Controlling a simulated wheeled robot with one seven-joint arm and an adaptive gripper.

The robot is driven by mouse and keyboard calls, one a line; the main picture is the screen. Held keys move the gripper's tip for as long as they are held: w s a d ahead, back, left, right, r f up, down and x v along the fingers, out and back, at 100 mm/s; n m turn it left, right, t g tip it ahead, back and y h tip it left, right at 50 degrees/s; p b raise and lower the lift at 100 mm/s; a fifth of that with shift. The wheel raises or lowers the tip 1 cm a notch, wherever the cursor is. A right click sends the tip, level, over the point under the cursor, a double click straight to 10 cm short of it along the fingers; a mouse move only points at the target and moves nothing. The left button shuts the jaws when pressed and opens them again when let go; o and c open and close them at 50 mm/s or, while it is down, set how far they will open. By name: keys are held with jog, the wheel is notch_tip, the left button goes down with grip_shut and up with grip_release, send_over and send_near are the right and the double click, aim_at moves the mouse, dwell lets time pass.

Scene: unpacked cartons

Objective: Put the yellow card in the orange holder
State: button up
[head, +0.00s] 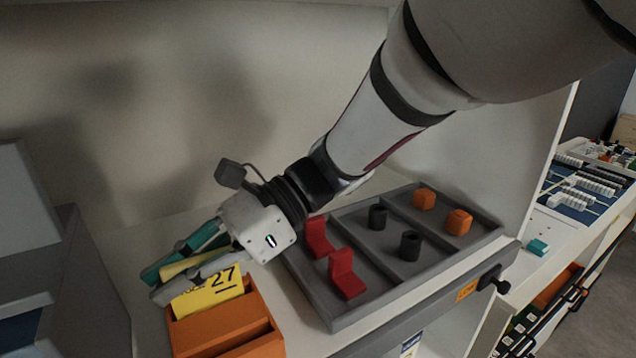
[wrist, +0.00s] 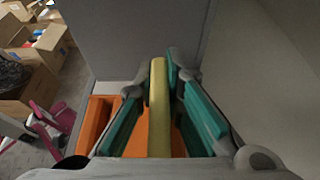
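The yellow card (head: 212,291), marked 27, stands at the orange holder (head: 225,335), its lower edge hidden by the holder's wall. My gripper (head: 165,281) is over the holder's far-left end, with its teal-padded fingers on both sides of the card's upper part. In the wrist view the card (wrist: 159,110) is seen edge-on between the fingers (wrist: 155,88). The holder also shows in the wrist view (wrist: 96,119). How deep the card sits in its slot is hidden.
A grey divided tray (head: 385,308) with red, black and orange pieces lies right of the holder. A grey box-like unit (head: 95,290) stands close on the left, and a pale wall (head: 200,80) is behind. A lower shelf with game pieces is at the far right.

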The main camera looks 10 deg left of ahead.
jog(key=o, duration=0.4)
jog(key=shift+o, duration=0.2)
jog(key=shift+r, duration=0.15)
jog(key=b+v, duration=0.2)
jog(key=v, duration=0.8)
jog(key=shift+w+d, duration=0.15)
jog(key=shift+w, duration=0.05)
jog(key=shift+v, duration=0.75)
jog(key=shift+s+r, duration=0.1)
